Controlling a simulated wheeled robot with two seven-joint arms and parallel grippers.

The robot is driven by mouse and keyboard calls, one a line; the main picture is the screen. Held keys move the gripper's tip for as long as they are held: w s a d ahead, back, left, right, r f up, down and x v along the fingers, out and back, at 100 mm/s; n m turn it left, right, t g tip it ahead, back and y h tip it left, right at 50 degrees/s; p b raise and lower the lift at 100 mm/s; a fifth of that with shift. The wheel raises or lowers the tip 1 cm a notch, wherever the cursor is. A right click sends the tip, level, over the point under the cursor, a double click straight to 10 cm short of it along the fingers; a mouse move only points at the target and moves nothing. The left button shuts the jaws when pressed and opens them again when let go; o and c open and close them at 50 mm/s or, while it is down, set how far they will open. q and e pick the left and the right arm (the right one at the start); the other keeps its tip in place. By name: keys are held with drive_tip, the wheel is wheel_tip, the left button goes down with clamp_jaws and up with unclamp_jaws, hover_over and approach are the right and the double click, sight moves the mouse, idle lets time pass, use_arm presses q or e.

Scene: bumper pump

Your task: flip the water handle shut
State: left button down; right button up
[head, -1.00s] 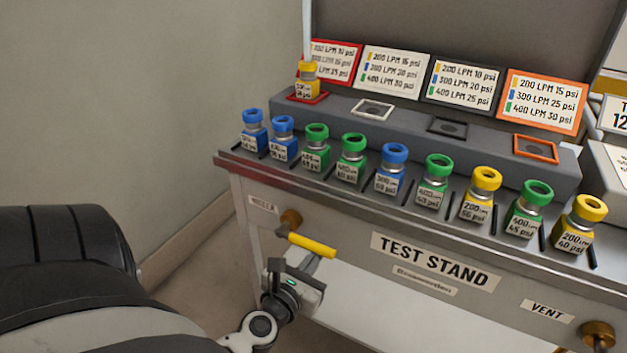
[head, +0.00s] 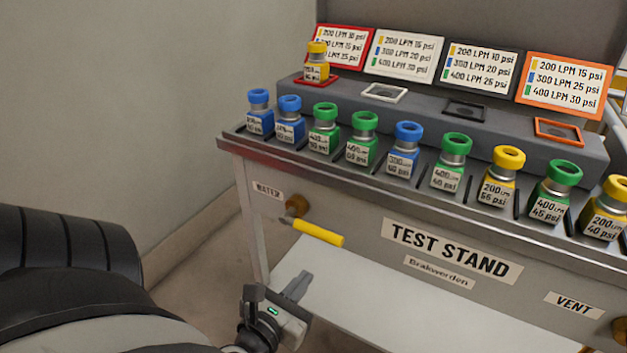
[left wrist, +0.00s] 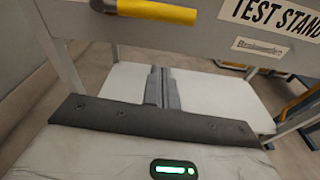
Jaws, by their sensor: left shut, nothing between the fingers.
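The water handle (head: 320,233) is a yellow lever on a brass valve (head: 297,205), on the left of the stand's front panel under the WATER label (head: 268,191). It points right and slightly down in the head view. My left gripper (head: 304,279) is below the handle, apart from it, with its fingers together and empty. In the left wrist view the fingertips (left wrist: 161,70) are closed in front of a white lower shelf, and the yellow handle (left wrist: 150,11) crosses the top edge. My right gripper is not in view.
The stand's top (head: 400,190) carries a row of blue, green and yellow bottles. One yellow bottle (head: 316,65) stands on the raised step by the red-framed card. A VENT valve (head: 620,330) is at lower right. The floor left of the stand is clear.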

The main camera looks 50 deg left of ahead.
use_arm(q)
drive_tip(key=shift+v, duration=1.2)
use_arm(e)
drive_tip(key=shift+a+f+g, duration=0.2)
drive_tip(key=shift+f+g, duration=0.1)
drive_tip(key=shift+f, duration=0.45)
